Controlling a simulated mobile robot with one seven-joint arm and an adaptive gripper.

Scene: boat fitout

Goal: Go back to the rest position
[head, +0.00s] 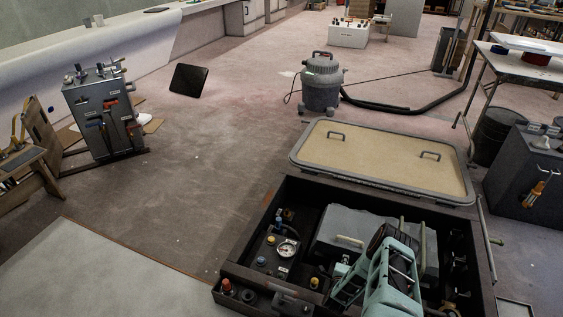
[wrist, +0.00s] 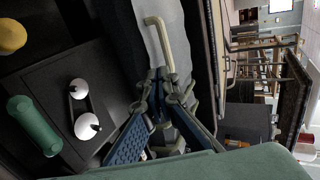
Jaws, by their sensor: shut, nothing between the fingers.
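My gripper (wrist: 162,88) is shut and empty in the wrist view, its blue-padded fingers drawn together. The fingertips appear in front of a grey box with a pale bent handle (wrist: 158,35); whether they touch it I cannot tell. In the head view my teal arm reaches over the open dark bay (head: 255,215) at the lower right, and hides part of it. The grey box (head: 335,222) with its pale handle sits inside that bay. My fingers are not clear in the head view.
A gauge (head: 287,249) and several knobs fill the bay's left side. A tan hatch lid (head: 380,158) lies behind it. A grey vacuum (head: 321,84) with a black hose stands farther back. A grey tool stand (head: 103,112) is at left. The middle floor is clear.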

